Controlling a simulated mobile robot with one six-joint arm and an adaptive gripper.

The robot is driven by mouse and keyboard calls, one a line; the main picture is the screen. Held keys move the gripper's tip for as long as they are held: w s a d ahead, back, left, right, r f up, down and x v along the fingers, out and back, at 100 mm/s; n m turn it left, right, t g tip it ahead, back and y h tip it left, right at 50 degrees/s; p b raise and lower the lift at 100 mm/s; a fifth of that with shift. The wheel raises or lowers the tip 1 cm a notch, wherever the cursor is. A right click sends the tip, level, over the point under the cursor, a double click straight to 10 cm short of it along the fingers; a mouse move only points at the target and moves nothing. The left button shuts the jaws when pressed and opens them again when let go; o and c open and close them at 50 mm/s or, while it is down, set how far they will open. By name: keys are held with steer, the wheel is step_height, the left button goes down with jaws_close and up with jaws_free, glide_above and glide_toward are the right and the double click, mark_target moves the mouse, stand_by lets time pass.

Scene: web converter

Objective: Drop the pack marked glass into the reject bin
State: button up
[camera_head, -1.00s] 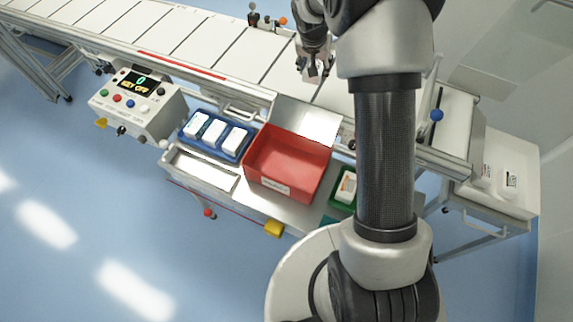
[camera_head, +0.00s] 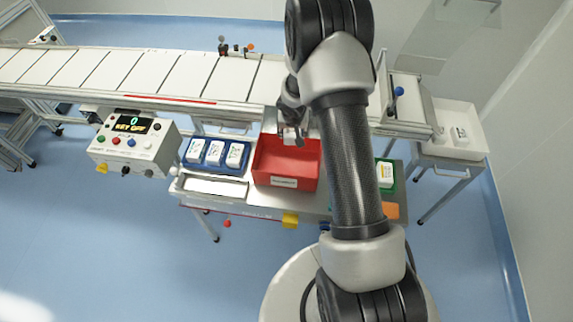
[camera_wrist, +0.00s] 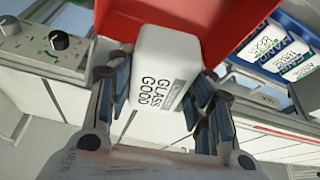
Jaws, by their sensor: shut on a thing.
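The white pack marked GLASS (camera_wrist: 165,75) is between the fingers of my gripper (camera_wrist: 160,110), its printed label facing the wrist camera. My gripper (camera_head: 293,138) is shut on this pack, which also shows as a small white block in the head view (camera_head: 291,135). The red reject bin (camera_head: 264,176) has an open top and a white label on its front. Gripper and pack appear above its back part in the head view; their height over it is hard to judge. Red bin wall (camera_wrist: 112,20) shows behind the pack in the wrist view.
A blue tray (camera_head: 212,170) with white packs stands left of the bin. A green tray (camera_head: 391,188) with a pack is to the right, partly behind my arm. The conveyor (camera_head: 130,72) runs behind. A control box (camera_head: 135,145) reads KEY OFF. A white container (camera_head: 440,148) stands far right.

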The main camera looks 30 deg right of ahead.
step_height(320, 180, down, 6)
steer(key=b, duration=0.5)
steer(key=shift+r, duration=0.1)
steer(key=o, duration=1.2)
steer(key=v, duration=1.2)
steer(key=shift+w+r, duration=0.1)
